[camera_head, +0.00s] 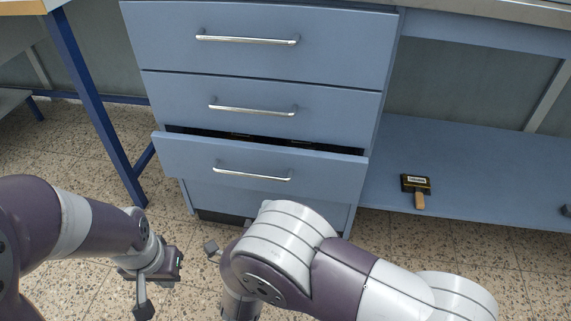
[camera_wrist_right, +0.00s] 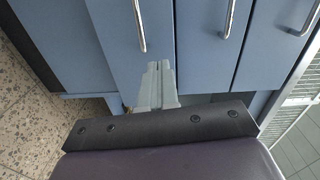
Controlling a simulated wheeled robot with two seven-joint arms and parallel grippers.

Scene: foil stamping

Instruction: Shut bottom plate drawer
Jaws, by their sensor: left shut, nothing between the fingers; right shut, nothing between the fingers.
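The blue-grey cabinet's third drawer (camera_head: 262,171) from the top is pulled out a little, with a dark gap behind its top edge. Its silver handle (camera_head: 252,174) faces me. In the right wrist view the drawer front (camera_wrist_right: 139,62) appears turned on its side. My right gripper (camera_wrist_right: 159,66) is shut and empty, its fingertips in front of that drawer's face, below its handle in the picture; contact cannot be told. In the head view my right arm hides most of that gripper. My left gripper (camera_head: 143,311) is shut and empty at the lower left, apart from the cabinet.
Two upper drawers (camera_head: 259,40) are closed. A plain panel (camera_head: 262,205) lies below the open drawer. A brush-like tool (camera_head: 417,186) lies on the low shelf (camera_head: 472,165) at right. A blue table leg (camera_head: 92,110) stands at left. Speckled floor (camera_head: 75,160) is clear.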

